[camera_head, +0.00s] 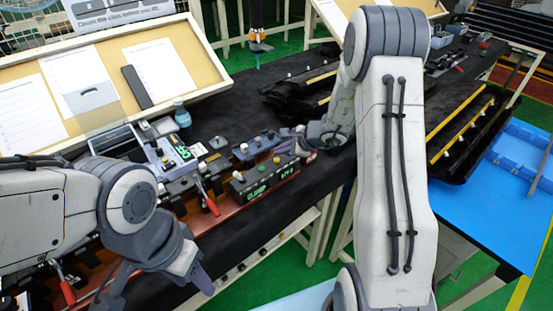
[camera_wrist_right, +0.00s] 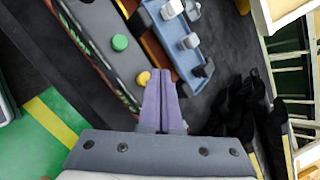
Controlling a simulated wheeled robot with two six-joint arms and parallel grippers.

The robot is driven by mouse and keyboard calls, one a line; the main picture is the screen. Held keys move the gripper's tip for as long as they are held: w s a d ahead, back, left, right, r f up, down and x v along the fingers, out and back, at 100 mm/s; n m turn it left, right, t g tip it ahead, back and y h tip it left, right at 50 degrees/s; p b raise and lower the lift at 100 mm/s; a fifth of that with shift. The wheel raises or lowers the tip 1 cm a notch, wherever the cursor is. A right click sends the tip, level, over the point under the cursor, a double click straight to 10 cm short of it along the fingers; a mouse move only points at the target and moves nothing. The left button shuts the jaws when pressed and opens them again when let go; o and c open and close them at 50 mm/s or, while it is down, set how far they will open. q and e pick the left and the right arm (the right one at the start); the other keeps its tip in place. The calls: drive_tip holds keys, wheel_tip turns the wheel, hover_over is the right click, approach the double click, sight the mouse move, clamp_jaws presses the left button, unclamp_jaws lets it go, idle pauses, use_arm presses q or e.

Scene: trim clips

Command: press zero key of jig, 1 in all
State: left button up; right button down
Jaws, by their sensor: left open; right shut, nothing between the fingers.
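The jig (camera_head: 264,182) is a dark box with green lit displays on its front, on the black bench. Its top shows in the right wrist view (camera_wrist_right: 100,50), with a green round key (camera_wrist_right: 120,42) and a smaller yellow round key (camera_wrist_right: 143,78). No key label is readable. My right gripper (camera_head: 302,150) is shut and empty at the jig's right end. In the wrist view its purple fingertips (camera_wrist_right: 161,72) lie just beside the yellow key; I cannot tell if they touch it. My left gripper (camera_head: 201,281) is open and empty, low at the bench's front edge.
A blue-grey fixture (camera_wrist_right: 180,40) with pale clips stands right behind the jig. A grey device with a green display (camera_head: 180,155) stands to the left. Black trim parts (camera_head: 300,90) lie further back. A blue table (camera_head: 500,205) is at right.

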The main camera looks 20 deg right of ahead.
wheel_tip(320, 180, up, 5)
drive_tip(key=p, duration=0.2)
drive_tip(key=shift+p, duration=0.4)
idle(0.4)
